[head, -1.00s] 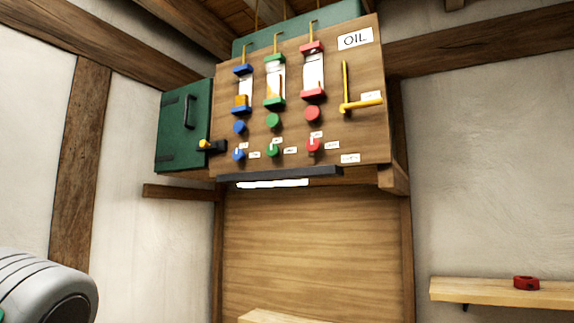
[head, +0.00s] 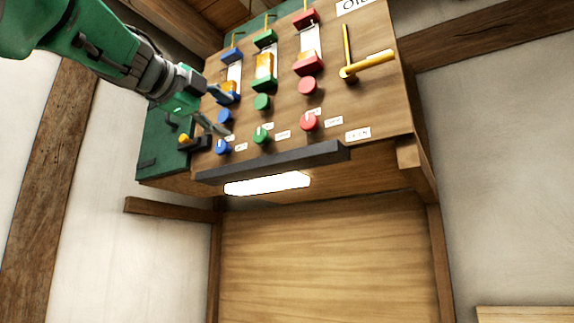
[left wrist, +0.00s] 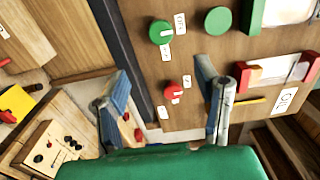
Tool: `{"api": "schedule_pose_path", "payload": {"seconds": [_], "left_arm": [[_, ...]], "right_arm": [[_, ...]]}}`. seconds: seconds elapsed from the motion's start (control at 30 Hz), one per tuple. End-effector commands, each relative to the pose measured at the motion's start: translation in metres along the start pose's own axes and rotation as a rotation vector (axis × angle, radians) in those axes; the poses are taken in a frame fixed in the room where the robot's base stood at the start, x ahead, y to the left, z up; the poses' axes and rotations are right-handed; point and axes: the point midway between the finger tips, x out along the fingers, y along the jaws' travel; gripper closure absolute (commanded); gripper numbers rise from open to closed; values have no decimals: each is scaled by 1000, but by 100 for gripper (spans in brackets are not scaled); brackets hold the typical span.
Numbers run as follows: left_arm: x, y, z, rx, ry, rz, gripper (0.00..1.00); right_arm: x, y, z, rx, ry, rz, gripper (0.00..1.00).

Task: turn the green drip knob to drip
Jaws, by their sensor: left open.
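The green drip knob (head: 261,134) is the lower green knob on the wooden oil panel (head: 375,105), with small white labels above and right of it. Its white mark points roughly upward in the head view. A plain green knob (head: 262,102) sits above it. In the left wrist view the drip knob (left wrist: 160,32) shows at the top, near an "OFF" label. My left gripper (head: 230,115) is open and empty, left of the green knobs and near the blue knobs in the head view. Its fingers (left wrist: 163,80) are spread in the wrist view. The right gripper is out of view.
Blue knobs (head: 222,147) and red knobs (head: 308,122) flank the green ones. A yellow lever (head: 368,64) is at right. A dark ledge (head: 280,160) runs below the panel, with a lit lamp (head: 268,184) under it. A green cabinet (head: 160,145) is at left.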

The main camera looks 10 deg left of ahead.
Motion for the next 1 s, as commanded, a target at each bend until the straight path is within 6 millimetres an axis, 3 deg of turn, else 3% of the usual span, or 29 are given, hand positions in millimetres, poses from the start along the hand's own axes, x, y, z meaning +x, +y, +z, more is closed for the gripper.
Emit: {"api": "schedule_pose_path", "payload": {"seconds": [0.13,0.47,0.6,0.8,1.0], "left_arm": [[9,-4,1,4,-2,2,43],[55,-7,-3,1,1,2,43],[85,-5,-5,4,1,4,43],[121,-3,-3,6,-1,3,43],[137,-2,-3,5,-1,2,43]], "right_arm": [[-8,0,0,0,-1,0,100],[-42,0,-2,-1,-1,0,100],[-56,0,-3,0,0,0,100],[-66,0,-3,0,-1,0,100],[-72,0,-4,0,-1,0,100]]}}
